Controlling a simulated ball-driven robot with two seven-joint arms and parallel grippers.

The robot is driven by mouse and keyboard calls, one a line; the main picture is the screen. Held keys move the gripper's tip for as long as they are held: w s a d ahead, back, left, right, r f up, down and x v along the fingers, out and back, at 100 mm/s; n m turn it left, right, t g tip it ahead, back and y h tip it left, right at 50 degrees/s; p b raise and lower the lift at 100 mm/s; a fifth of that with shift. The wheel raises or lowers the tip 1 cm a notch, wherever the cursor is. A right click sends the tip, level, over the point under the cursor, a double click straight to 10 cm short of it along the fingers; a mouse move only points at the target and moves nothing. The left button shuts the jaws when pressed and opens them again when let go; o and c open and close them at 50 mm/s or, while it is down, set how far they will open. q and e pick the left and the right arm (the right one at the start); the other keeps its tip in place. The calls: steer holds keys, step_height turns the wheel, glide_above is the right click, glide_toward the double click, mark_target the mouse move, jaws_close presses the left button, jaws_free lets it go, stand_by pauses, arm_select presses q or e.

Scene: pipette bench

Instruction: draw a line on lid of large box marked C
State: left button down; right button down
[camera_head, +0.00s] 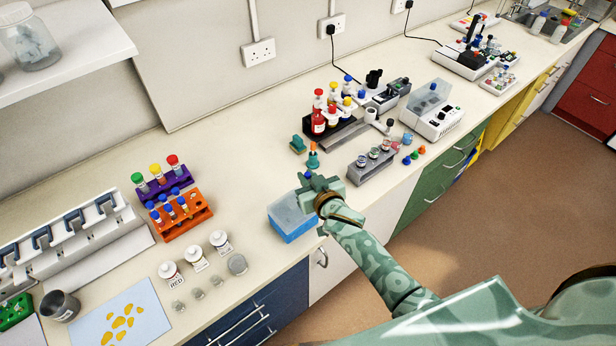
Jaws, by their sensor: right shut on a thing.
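A box with a blue body and a pale translucent lid (286,213) stands at the front edge of the bench; no letter can be read on it. My right gripper (312,184) is over the back right part of this box, its arm coming in from the lower right. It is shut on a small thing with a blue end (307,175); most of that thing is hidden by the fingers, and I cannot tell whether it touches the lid. My left gripper is not in view.
A green piece with an orange tip (313,156) stands just behind my right gripper. A grey rack (358,166) with small vials is to its right. An orange tube rack (183,220) and lidded bottles (220,241) stand left of the box. The bench between is clear.

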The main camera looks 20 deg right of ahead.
steer(key=shift+s+a, duration=0.25)
steer(key=shift+a, duration=0.35)
stand_by(1.1)
steer(key=shift+r+p, duration=0.15)
steer(key=shift+p, duration=0.25)
stand_by(0.7)
step_height(320, 180, up, 5)
steer(key=p, duration=0.5)
stand_by(0.5)
